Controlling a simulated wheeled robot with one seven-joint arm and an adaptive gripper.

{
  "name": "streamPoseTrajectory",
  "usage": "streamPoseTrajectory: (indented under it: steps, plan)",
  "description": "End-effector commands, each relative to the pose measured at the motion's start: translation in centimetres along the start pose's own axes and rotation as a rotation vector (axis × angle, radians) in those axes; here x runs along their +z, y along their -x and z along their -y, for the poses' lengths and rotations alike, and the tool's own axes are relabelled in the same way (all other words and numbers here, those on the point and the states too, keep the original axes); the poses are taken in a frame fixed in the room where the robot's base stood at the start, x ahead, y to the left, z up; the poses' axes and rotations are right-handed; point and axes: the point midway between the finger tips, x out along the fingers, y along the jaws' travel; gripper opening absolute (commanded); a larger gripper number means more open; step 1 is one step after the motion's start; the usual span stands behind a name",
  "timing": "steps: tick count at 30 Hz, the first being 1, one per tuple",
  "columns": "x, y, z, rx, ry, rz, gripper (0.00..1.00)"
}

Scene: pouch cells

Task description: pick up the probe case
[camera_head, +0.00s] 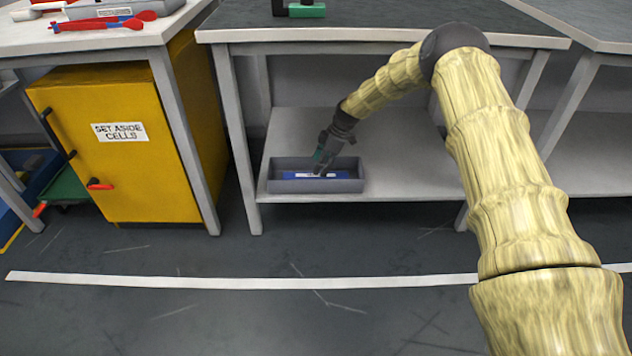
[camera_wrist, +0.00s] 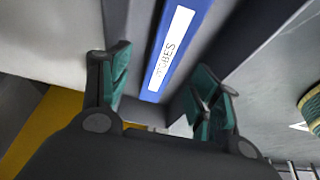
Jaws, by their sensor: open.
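The probe case (camera_head: 300,175) is a blue case with a white label, lying in a grey tray (camera_head: 347,186) on the lower shelf. In the wrist view the blue case (camera_wrist: 194,20) runs up between my fingers, and the part of its label that I can read says "OBES". My gripper (camera_head: 321,168) reaches down into the tray over the case. Its green-padded fingers (camera_wrist: 163,95) are open, one on each side of the case, with gaps on both sides. I cannot tell how far the fingertips are above the case.
The shelf (camera_head: 410,170) is bare to the right of the tray. The dark bench top (camera_head: 400,22) lies above it, with table legs at the sides. A yellow cabinet (camera_head: 150,170) marked "SET ASIDE CELLS" stands left. A white line (camera_head: 240,282) crosses the floor.

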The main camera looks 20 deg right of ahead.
Motion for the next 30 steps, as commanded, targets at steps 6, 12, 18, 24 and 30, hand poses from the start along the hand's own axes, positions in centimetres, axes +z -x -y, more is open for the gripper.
streamPoseTrajectory:
  steps: [6,12,18,24,30]
  plan:
    - [0.3,-1.4,0.2,-0.001,0.0,0.0,0.62]
    - [0.7,-3.6,0.6,0.0,0.001,0.001,0.62]
    - [0.6,-5.2,0.5,0.001,0.0,0.0,0.62]
    - [0.5,-5.2,0.5,0.001,0.0,0.0,0.62]
    - [0.5,-5.2,0.5,0.0,0.0,0.0,0.32]
